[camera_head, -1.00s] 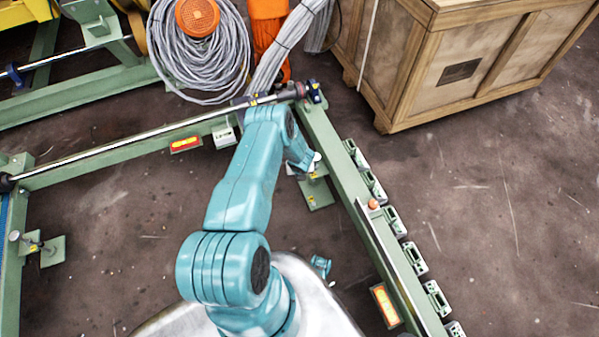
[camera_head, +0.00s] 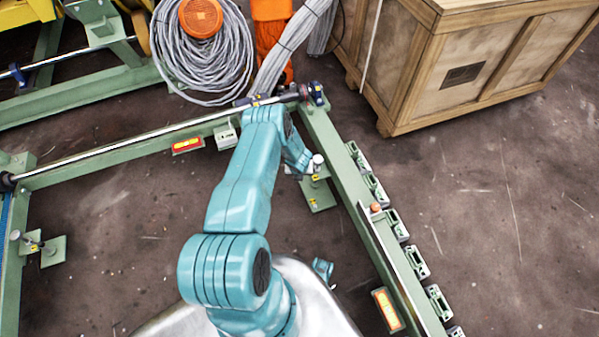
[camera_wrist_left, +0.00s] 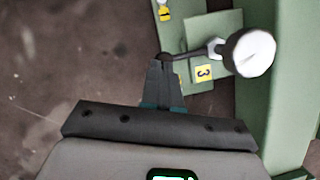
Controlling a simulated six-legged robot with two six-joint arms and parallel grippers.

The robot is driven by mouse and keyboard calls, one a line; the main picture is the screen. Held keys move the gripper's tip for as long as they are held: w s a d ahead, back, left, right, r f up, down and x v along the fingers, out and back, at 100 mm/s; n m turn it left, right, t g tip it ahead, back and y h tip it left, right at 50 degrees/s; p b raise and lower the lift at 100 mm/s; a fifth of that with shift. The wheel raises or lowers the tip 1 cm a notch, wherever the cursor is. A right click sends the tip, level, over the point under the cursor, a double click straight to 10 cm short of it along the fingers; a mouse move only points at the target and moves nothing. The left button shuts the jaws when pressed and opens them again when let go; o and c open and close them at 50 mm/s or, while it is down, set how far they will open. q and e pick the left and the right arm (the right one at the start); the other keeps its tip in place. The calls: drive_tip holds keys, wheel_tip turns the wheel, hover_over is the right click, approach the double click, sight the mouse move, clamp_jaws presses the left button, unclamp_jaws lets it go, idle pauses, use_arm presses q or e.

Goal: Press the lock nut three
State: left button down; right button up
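The yellow label marked 3 (camera_wrist_left: 204,73) is on a green plate (camera_wrist_left: 212,30) in the left wrist view. Beside it is a metal stem with a silver nut-like collar (camera_wrist_left: 215,47) and a round white cap (camera_wrist_left: 248,52). My left gripper (camera_wrist_left: 165,62) has its dark fingers together, with the tips at or very near the stem's dark left end; I cannot tell if they touch. In the head view the same white cap (camera_head: 318,160) shows beside my arm's wrist, which hides the fingers. My right gripper is not in view.
A green frame rail (camera_head: 350,180) with several grey-green clips runs along the right. A wooden crate (camera_head: 460,75) stands at upper right. Coiled grey cable (camera_head: 205,65) lies at the top. Another foot plate (camera_head: 53,250) is at the left. The floor at right is open.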

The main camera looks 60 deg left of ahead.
use_arm(q)
drive_tip(key=shift+a+f+m, duration=0.1)
drive_tip(key=shift+a+m, duration=0.15)
drive_tip(key=shift+m, duration=0.15)
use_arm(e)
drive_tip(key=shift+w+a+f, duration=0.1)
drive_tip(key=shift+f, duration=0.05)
use_arm(q)
drive_tip(key=shift+w+a+b, duration=0.2)
drive_tip(key=shift+a+b, duration=0.1)
drive_tip(key=shift+a, duration=0.85)
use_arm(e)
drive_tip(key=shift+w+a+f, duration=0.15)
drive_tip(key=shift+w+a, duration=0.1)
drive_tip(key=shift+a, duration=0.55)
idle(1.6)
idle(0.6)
